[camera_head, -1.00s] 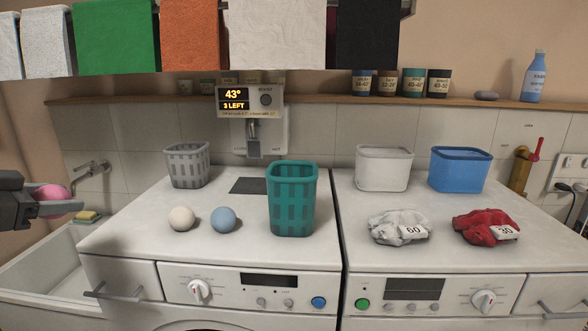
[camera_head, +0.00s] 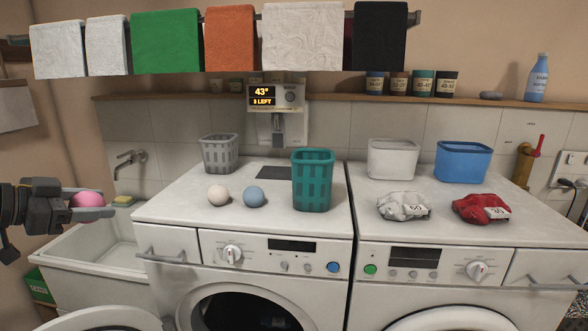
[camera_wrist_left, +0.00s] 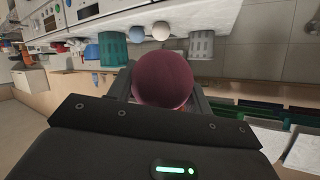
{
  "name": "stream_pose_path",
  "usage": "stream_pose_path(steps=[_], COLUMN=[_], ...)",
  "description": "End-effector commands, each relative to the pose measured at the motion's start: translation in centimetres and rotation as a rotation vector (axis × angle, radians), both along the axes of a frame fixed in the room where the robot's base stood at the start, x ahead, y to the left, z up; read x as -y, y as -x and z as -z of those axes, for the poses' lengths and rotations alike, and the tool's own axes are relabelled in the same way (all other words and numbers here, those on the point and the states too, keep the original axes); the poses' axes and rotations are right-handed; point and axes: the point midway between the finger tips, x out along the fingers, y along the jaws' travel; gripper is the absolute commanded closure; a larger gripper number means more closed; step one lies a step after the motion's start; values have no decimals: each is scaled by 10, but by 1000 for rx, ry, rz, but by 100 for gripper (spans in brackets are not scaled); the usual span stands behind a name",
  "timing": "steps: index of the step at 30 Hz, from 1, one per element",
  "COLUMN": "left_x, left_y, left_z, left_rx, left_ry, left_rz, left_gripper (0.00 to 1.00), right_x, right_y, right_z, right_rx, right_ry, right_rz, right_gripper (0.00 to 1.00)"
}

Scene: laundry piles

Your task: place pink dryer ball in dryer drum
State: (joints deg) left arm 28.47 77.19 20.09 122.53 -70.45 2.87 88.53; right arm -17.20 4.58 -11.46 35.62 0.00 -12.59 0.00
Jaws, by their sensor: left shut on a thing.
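My left gripper (camera_head: 88,207) is shut on the pink dryer ball (camera_head: 86,201) and holds it in the air above the sink at the left. The ball also shows large and dark between the fingers in the left wrist view (camera_wrist_left: 162,80). The dryer drum's dark round opening (camera_head: 235,312) shows at the bottom of the head view, in the front of the left machine (camera_head: 180,260). Its round door (camera_head: 100,320) stands open to the left, partly cut off by the frame. My right gripper is not in view.
A white ball (camera_head: 217,195) and a blue ball (camera_head: 254,196) lie on the left machine beside a teal basket (camera_head: 313,180) and a grey basket (camera_head: 219,154). The sink (camera_head: 90,255) stands left of the machine. The right machine (camera_head: 450,260) carries tubs and two cloth bundles.

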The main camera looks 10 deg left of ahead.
Motion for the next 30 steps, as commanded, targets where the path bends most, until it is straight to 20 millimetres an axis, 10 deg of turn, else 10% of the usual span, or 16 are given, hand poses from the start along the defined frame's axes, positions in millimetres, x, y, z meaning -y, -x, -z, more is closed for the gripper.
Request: stream_pose_path(steps=[11, 19, 30], left_x=[65, 166, 231], left_y=[-14, 7, 38], left_z=[106, 211, 263], left_rx=[-3, 1, 1], left_ry=[10, 11, 3], left_rz=[244, 451, 515], left_gripper=[72, 72, 72], right_x=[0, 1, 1], right_y=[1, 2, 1], right_z=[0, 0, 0], right_rx=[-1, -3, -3], right_ry=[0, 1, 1], right_rz=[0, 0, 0], right_gripper=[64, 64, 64])
